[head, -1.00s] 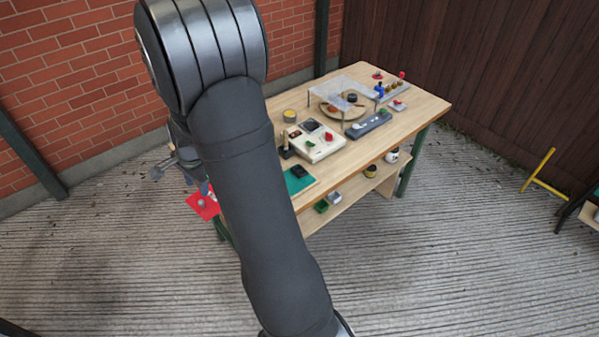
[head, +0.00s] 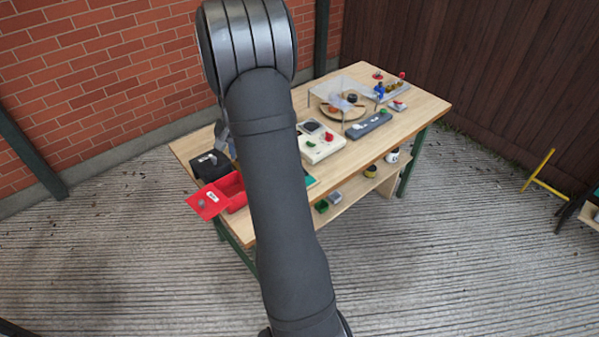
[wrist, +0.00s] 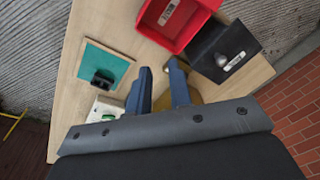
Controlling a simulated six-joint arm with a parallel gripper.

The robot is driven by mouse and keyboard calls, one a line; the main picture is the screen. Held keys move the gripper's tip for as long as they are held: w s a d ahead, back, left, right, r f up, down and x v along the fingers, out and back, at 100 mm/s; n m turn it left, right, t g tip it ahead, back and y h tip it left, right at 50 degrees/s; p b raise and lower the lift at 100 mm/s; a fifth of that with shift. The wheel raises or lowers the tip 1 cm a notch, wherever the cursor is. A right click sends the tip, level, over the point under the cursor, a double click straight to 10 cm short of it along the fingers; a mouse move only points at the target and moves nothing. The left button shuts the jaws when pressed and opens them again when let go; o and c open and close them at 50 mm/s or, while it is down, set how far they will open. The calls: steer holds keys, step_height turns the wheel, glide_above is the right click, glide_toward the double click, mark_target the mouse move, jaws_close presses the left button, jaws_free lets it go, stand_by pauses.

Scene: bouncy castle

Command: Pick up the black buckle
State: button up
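The black buckle, a small dark piece (wrist: 103,78), lies on a teal mat (wrist: 97,58) set in a wooden board, left of my gripper in the wrist view. In the head view my arm hides it; only a sliver of the mat (head: 311,182) shows. My gripper (wrist: 158,74) has two blue fingers standing apart over the wooden table, with nothing between them. The buckle is to the left of the fingers, not touching them. In the head view the gripper is mostly behind my arm.
A red box (head: 232,190) with its lid (head: 208,202) folded out and a black box (head: 210,166) stand at the table's left end. A cream box with a red knob (head: 322,145), a grey bar (head: 368,125) and a clear raised cover (head: 345,88) stand farther right.

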steer(key=w+d+r+n+h, duration=0.1)
steer(key=w+d+n, duration=0.75)
steer(key=d, duration=0.75)
steer(key=shift+m+g, duration=0.4)
steer(key=shift+m, duration=0.15)
steer(key=f, duration=0.5)
steer(key=w+f, duration=0.1)
steer(key=f, duration=0.5)
steer(key=w+f, duration=0.1)
steer(key=f, duration=0.5)
steer(key=shift+a+f, duration=0.15)
jaws_close()
